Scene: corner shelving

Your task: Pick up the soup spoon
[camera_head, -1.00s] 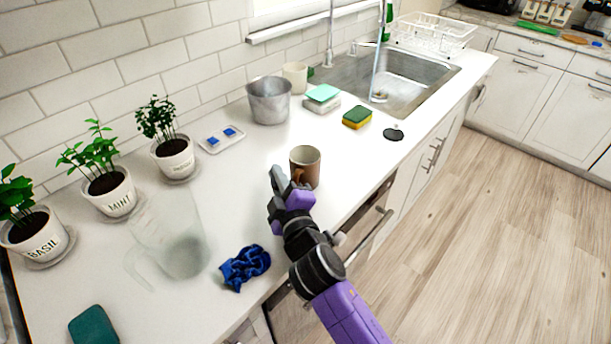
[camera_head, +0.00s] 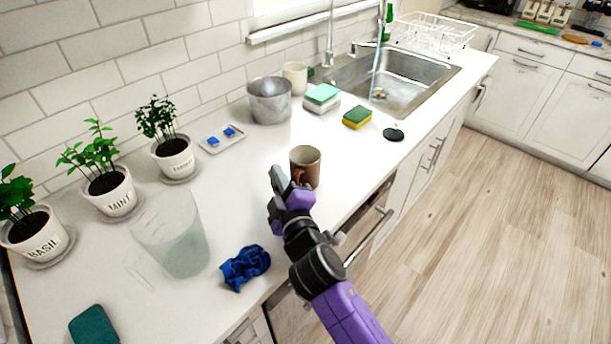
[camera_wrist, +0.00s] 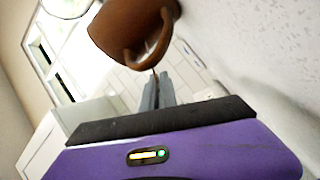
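I cannot make out a soup spoon in either view. A brown mug (camera_head: 306,166) stands upright near the counter's front edge; it also shows at the top of the wrist view (camera_wrist: 130,30), with its handle toward my gripper. My gripper (camera_head: 281,180) is just left of the mug, close to the handle. In the wrist view, my grey fingers (camera_wrist: 157,92) look close together just below the handle. A thin dark line shows between them; I cannot tell whether they hold anything. The mug's inside is mostly hidden.
A blue cloth (camera_head: 246,266) and a clear pitcher (camera_head: 172,235) stand left of my arm. Behind are potted herbs (camera_head: 172,147), a metal pot (camera_head: 269,103) and a cream cup (camera_head: 295,76). Sponges (camera_head: 357,117) and the sink (camera_head: 415,75) are farther right. The counter between pitcher and mug is clear.

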